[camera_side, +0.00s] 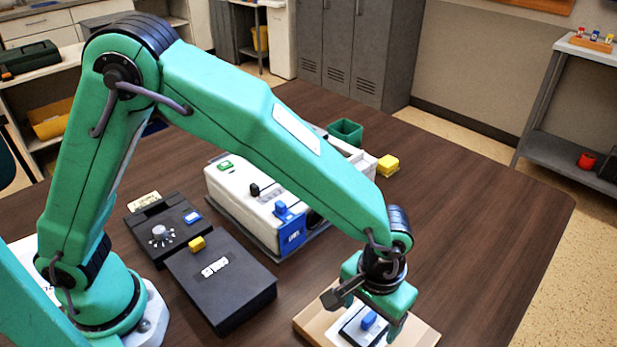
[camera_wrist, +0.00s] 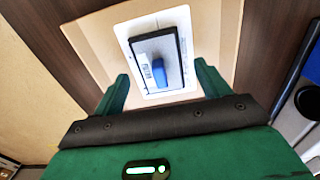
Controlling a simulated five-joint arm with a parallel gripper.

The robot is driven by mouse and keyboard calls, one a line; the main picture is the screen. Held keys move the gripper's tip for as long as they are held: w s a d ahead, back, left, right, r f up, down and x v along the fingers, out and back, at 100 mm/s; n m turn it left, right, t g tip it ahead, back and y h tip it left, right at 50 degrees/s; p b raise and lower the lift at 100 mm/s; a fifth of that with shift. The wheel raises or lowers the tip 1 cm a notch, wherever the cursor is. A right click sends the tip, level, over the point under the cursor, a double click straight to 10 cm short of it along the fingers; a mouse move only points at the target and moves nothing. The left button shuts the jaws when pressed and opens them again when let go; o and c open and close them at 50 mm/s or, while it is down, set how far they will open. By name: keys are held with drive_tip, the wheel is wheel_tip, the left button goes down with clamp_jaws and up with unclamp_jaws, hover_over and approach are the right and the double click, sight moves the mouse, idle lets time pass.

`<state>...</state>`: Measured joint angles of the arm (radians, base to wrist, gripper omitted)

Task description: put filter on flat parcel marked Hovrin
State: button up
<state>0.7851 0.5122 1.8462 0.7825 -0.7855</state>
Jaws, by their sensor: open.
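A flat cardboard parcel (camera_side: 316,321) lies at the table's near edge in the side view, and its tan top also fills the upper wrist view (camera_wrist: 221,40). No name on it is legible. The filter (camera_wrist: 159,60), a grey panel with a dark rim, a blue grip and a small white label, appears to lie flat on the parcel's white sheet (camera_wrist: 124,31). Its blue grip shows in the side view (camera_side: 369,319). My gripper (camera_wrist: 163,82) is open and empty, just above the filter, its fingers apart on either side and clear of the grip.
A white machine (camera_side: 240,186) with a blue-handled block stands behind. Dark boxes (camera_side: 222,290) with a knob and a yellow grip are to the left. A green bin (camera_side: 345,131) and yellow block (camera_side: 388,164) sit farther back. The table's right side is clear.

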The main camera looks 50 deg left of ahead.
sight(368, 315)
wheel_tip(368, 315, up, 11)
idle(0.5)
drive_tip(key=shift+r, duration=0.1)
idle(0.4)
drive_tip(key=a+r+t+h, duration=0.1)
drive_tip(key=a+r, duration=0.3)
drive_tip(key=a, duration=0.5)
drive_tip(key=a+r+t, duration=0.1)
drive_tip(key=a+r, duration=0.3)
drive_tip(key=a, duration=0.5)
drive_tip(key=s+a+t, duration=0.1)
drive_tip(key=s+a, duration=0.3)
drive_tip(key=a, duration=0.3)
drive_tip(key=s+a+t+y, duration=0.1)
drive_tip(key=s+a+t, duration=0.1)
drive_tip(key=s+a, duration=0.3)
drive_tip(key=shift+s+a+r+t, duration=0.3)
drive_tip(key=shift+a, duration=0.7)
